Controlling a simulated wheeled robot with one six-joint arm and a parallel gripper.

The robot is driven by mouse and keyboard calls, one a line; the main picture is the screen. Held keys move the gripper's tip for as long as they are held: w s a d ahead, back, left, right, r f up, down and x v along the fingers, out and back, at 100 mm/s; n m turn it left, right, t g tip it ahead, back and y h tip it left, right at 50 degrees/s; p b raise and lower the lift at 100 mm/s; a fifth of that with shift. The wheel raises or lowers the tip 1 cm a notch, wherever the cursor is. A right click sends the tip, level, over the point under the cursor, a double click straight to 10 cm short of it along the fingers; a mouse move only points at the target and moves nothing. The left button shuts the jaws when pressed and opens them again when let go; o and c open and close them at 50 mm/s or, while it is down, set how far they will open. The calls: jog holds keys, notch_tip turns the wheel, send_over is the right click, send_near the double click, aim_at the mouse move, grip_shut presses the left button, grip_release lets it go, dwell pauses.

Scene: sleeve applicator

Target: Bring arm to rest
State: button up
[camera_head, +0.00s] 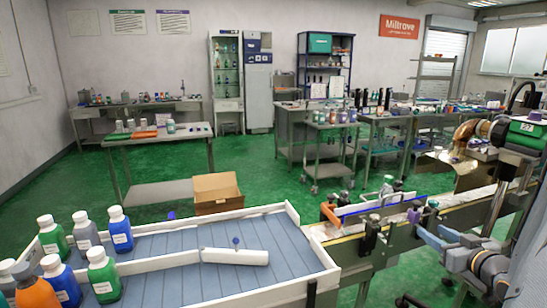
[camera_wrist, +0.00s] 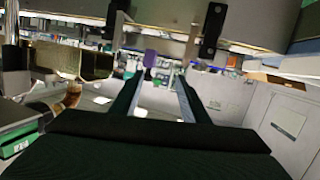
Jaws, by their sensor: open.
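My gripper (camera_head: 430,232) is at the right in the head view, beside the conveyor, with its blue-grey fingers pointing toward the belt. In the wrist view my gripper (camera_wrist: 158,90) shows two fingers spread apart with nothing between them. A purple cap (camera_head: 414,215) stands at the conveyor beyond the fingertips. A purple shape (camera_wrist: 150,58) also shows beyond the gap in the wrist view, apart from the fingers. What is under the cap is mostly hidden.
A white-rimmed tray (camera_head: 150,290) at lower left holds several capped bottles. A machine with a green box (camera_head: 525,133) stands at far right.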

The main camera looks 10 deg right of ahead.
jog(key=w+a+g, duration=0.4)
jog(key=w+a, duration=0.1)
jog(key=a, duration=0.2)
jog(key=s+a+g, duration=0.3)
jog(key=a, duration=0.6)
jog(key=s+a+g, duration=0.3)
jog(key=a, duration=0.5)
jog(key=s+a+g+y, duration=0.1)
jog(key=s+a+g, duration=0.3)
jog(key=s+a, duration=0.5)
jog(key=shift+s+a+f, duration=0.25)
jog(key=shift+s+f, duration=0.15)
jog(key=shift+s, duration=0.75)
